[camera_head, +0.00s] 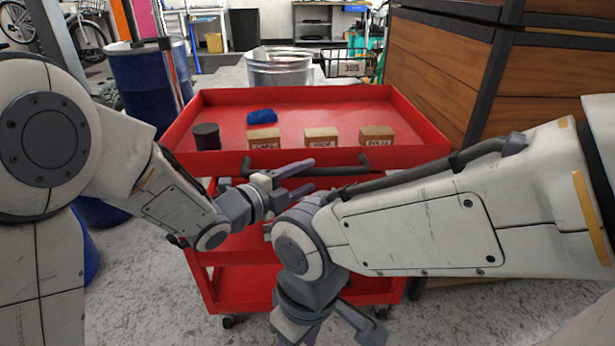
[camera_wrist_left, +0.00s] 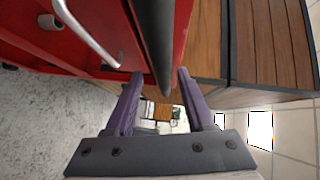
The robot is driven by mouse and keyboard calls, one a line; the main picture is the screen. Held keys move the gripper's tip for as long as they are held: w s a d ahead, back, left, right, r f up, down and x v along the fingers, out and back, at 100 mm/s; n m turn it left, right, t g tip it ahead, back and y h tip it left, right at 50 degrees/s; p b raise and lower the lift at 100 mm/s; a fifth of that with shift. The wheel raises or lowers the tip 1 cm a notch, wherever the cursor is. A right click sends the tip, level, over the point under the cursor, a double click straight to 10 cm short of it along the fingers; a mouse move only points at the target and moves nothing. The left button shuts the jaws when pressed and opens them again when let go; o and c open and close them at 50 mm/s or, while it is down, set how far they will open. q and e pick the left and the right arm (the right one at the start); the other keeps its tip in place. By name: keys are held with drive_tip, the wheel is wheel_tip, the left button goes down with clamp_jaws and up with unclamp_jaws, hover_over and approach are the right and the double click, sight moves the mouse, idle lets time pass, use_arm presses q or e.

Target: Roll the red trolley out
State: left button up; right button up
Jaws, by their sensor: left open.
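The red trolley (camera_head: 410,110) stands in front of me, with a flat top tray and a lower shelf (camera_head: 250,280). A black bar handle (camera_head: 345,170) runs along its near edge. My left gripper (camera_head: 313,175) is open at this handle. In the left wrist view the dark bar (camera_wrist_left: 153,40) lies between the lines of the two purple fingers (camera_wrist_left: 160,75); I cannot tell whether they touch it. My right gripper (camera_head: 325,335) hangs low before the lower shelf, partly cut off by the bottom edge, and its jaws are unclear.
The tray holds a dark cylinder (camera_head: 206,136), a blue item (camera_head: 262,117) and three labelled boxes (camera_head: 321,137). A blue drum (camera_head: 145,85) stands at left, a wooden cabinet (camera_head: 440,65) close at right. A metal tub (camera_head: 280,68) is behind. Bare concrete floor (camera_head: 150,290) lies at the near left.

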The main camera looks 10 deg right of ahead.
use_arm(q)
drive_tip(key=p+v, duration=0.1)
drive_tip(key=v, duration=0.8)
drive_tip(key=shift+s+a, duration=0.2)
drive_tip(key=shift+s, duration=0.05)
